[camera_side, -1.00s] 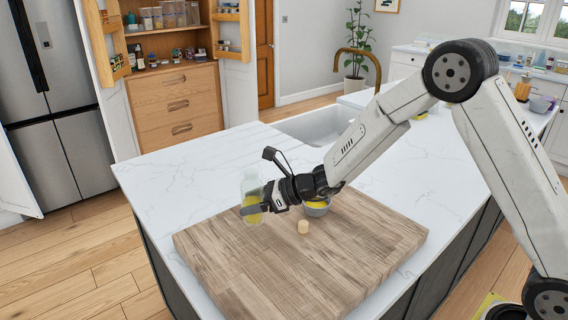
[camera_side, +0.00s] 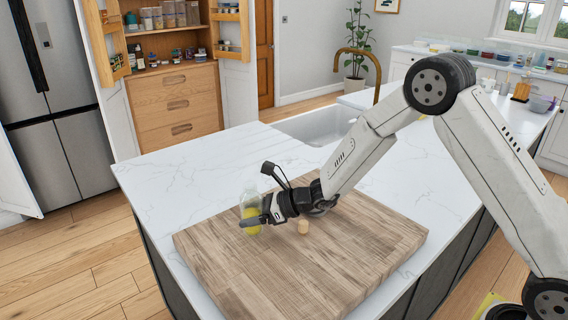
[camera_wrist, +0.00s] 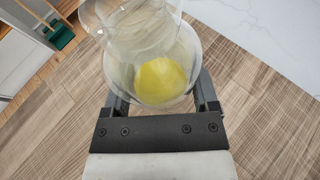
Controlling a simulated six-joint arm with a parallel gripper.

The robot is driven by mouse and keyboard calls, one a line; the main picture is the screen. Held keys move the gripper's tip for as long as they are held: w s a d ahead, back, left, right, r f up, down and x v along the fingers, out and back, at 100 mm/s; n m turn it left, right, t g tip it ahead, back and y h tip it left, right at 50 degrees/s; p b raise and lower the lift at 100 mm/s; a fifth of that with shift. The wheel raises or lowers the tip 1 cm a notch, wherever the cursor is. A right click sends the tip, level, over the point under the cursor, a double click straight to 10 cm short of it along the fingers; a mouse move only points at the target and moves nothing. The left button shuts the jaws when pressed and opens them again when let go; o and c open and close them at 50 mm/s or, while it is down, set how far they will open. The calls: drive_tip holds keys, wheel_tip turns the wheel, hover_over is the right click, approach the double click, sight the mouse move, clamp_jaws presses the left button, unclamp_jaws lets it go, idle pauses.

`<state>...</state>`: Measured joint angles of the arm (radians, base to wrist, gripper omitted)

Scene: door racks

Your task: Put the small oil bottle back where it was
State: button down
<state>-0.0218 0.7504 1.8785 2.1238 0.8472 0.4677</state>
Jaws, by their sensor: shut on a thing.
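The small oil bottle (camera_side: 251,212) is clear, with yellow oil in its lower part. It is between the fingers of my gripper (camera_side: 254,222), which is shut on it. In the side view it stands roughly upright over the left rear part of the wooden board; I cannot tell whether its base touches the board. In the wrist view the bottle (camera_wrist: 155,65) fills the space between the two dark fingers of my gripper (camera_wrist: 162,98).
The wooden board (camera_side: 270,275) lies on a white marble island (camera_side: 190,160) with a sink (camera_side: 318,125) at its back. An open cupboard (camera_side: 168,45) with jars on its shelves and door racks (camera_side: 113,50) stands at the back left. The board's front is clear.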

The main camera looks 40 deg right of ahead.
unclamp_jaws()
drive_tip(key=shift+f, duration=0.1)
drive_tip(key=shift+s+d+r, duration=0.25)
drive_tip(key=shift+d+r, duration=0.05)
drive_tip(key=shift+r, duration=0.05)
drive_tip(key=v, duration=1.1)
drive_tip(key=shift+s+d+f, duration=0.1)
drive_tip(key=shift+s, duration=0.05)
drive_tip(key=shift+s, duration=0.1)
